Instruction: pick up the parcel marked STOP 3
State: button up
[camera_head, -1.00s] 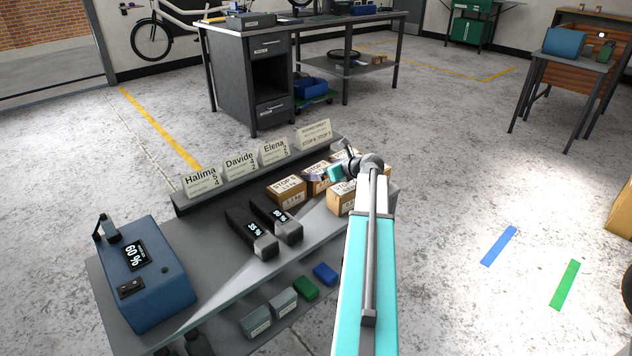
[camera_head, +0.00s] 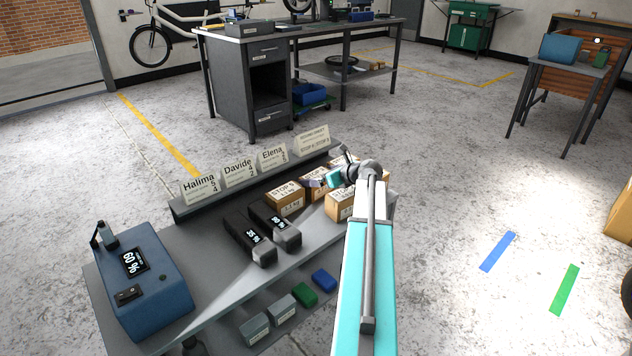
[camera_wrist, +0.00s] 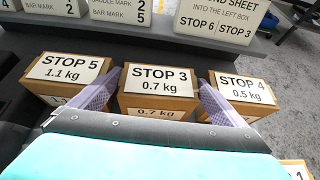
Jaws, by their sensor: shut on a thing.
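The parcel marked STOP 3 (camera_wrist: 158,82) is a brown box with a white label reading 0.7 kg, in the middle of the wrist view. My gripper (camera_wrist: 158,95) has one purple finger on each side of it and is shut on it. In the head view my gripper (camera_head: 320,180) is at the row of parcels, and the arm hides part of them. Whether the parcel is clear of the shelf cannot be told.
The STOP 5 parcel (camera_wrist: 65,75) is close on the left and the STOP 4 parcel (camera_wrist: 240,95) close on the right. Name cards (camera_head: 238,170) stand behind. Two dark battery packs (camera_head: 250,240) and a blue unit (camera_head: 140,280) share the bench.

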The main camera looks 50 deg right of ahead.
notch_tip(320, 180, up, 10)
jog(key=p, duration=0.3)
dwell(0.3)
dwell(0.4)
jog(key=shift+r, duration=0.1)
